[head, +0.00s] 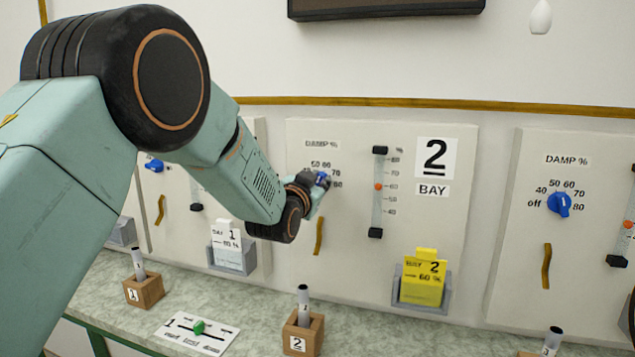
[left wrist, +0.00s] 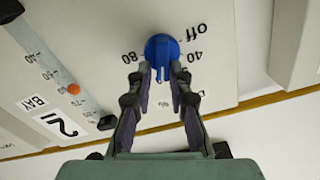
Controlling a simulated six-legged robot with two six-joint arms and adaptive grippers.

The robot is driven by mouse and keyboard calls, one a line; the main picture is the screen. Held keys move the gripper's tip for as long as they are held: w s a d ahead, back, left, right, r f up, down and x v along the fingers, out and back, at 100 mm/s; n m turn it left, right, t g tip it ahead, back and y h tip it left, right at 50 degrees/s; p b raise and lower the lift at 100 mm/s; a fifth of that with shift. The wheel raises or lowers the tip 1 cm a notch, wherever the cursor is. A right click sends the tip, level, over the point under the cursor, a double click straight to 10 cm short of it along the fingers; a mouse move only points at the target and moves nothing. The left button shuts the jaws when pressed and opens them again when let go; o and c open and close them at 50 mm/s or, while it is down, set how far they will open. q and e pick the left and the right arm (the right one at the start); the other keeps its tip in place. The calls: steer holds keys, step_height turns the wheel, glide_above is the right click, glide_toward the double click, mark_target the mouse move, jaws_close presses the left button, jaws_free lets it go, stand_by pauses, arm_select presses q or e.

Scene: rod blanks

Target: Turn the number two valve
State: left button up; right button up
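The blue knob (head: 323,178) of bay 2 sits under a "DAMP %" dial on the middle wall panel (head: 345,265). My arm hides part of its scale. In the left wrist view the blue knob (left wrist: 162,46) appears upside down, its handle pointing down between my fingers. My left gripper (head: 317,184) is at the knob. In the left wrist view the left gripper (left wrist: 162,72) is open, one finger on each side of the handle, with narrow gaps visible. A yellow card (head: 424,282) reads "BAY 2" and "60 %". My right gripper is not in view.
Bay 2's vertical gauge (head: 378,210) has an orange marker near 60. Similar panels stand on both sides, with blue knobs at left (head: 154,166) and right (head: 559,204). A counter (head: 262,300) below holds wooden blocks with rods, including block 2 (head: 303,335), and a card with a green slider (head: 198,327).

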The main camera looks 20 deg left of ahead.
arm_select(q)
steer(key=shift+a, duration=0.2)
jaws_close()
steer(key=shift+d, duration=0.1)
steer(key=shift+f, duration=0.1)
steer(key=n, duration=0.8)
steer(key=a+f+n+b, duration=0.1)
steer(key=n, duration=0.7)
steer(key=n+b, duration=0.1)
steer(key=n, duration=0.6)
steer(key=shift+a+f+n, duration=0.35)
steer(key=shift+n, duration=0.05)
